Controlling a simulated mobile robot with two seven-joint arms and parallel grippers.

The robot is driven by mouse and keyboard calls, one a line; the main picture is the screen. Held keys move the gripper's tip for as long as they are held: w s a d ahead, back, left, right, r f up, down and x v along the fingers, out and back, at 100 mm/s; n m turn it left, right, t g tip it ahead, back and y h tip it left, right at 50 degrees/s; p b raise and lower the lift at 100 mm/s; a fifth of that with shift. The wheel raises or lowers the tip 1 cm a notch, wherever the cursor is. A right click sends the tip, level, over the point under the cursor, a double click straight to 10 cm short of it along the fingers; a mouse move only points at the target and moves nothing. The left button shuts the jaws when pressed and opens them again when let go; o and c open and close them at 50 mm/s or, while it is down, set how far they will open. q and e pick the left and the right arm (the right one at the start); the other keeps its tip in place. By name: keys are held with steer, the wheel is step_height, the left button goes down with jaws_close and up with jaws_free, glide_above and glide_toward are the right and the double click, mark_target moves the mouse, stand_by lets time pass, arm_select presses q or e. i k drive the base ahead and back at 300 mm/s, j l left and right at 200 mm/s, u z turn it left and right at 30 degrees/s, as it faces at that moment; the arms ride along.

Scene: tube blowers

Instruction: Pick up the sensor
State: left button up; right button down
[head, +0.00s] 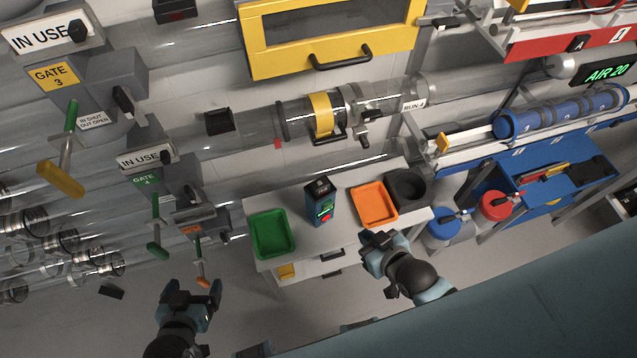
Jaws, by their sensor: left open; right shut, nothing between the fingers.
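The sensor appears to be the small dark blue-black device (321,202) with a green display and a red spot. It stands on the white cabinet top (340,232) between a green tray and an orange tray, and nothing holds it. My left gripper (190,290) is open and empty, in front of and left of the cabinet, well apart from the device. My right gripper (378,240) is shut and empty, just in front of the orange tray, to the right of and nearer than the device. I cannot tell its height above the cabinet edge.
Clear tubes (380,150) run behind. Gate levers (155,245) hang at the left. A blue bench (540,200) and blue and red cans stand right.

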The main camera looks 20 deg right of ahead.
mark_target(320, 187)
steer(key=k+l, duration=0.4)
steer(key=k, duration=0.15)
steer(key=k+l, duration=0.35)
steer(key=k, duration=0.15)
